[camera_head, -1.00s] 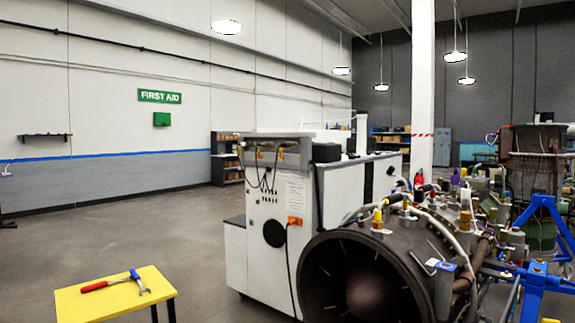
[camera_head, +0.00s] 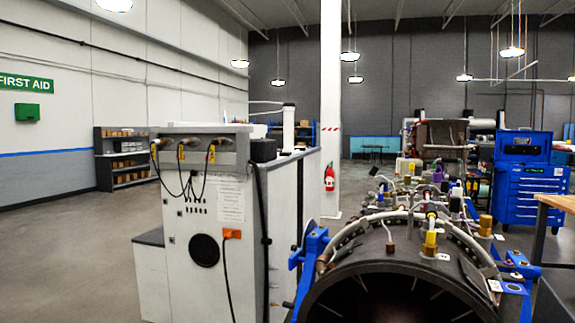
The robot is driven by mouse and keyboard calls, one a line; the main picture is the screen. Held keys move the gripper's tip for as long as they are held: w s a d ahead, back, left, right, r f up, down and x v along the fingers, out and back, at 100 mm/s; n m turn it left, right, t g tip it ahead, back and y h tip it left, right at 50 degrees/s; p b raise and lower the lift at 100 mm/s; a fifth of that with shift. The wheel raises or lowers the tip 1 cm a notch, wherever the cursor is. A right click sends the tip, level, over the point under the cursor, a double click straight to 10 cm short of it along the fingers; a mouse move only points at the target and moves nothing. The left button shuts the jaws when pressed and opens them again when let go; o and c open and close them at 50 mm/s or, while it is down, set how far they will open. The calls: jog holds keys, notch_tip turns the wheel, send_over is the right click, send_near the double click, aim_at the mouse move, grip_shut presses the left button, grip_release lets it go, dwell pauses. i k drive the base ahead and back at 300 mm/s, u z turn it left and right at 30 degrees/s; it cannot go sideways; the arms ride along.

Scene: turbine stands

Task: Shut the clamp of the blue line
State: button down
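A dark cylindrical turbine (camera_head: 395,277) rests in a blue stand (camera_head: 312,243) at the lower right. Pale lines and yellow, white and brass fittings (camera_head: 430,238) cover its top. Small blue parts show among the fittings farther back, too small to tell whether one is the blue line. I cannot make out its clamp. My gripper and arm are not in view.
A white test cabinet (camera_head: 205,235) with black cables stands left of the turbine. A blue tool chest (camera_head: 525,180) and a wooden bench edge (camera_head: 558,202) are at right. A white pillar (camera_head: 331,110) with a red extinguisher (camera_head: 329,178) stands behind. The floor at left is clear.

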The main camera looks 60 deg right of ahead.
aim_at(374, 171)
jog(key=z, duration=0.6)
jog(key=i, duration=0.85)
jog(key=z, duration=0.9)
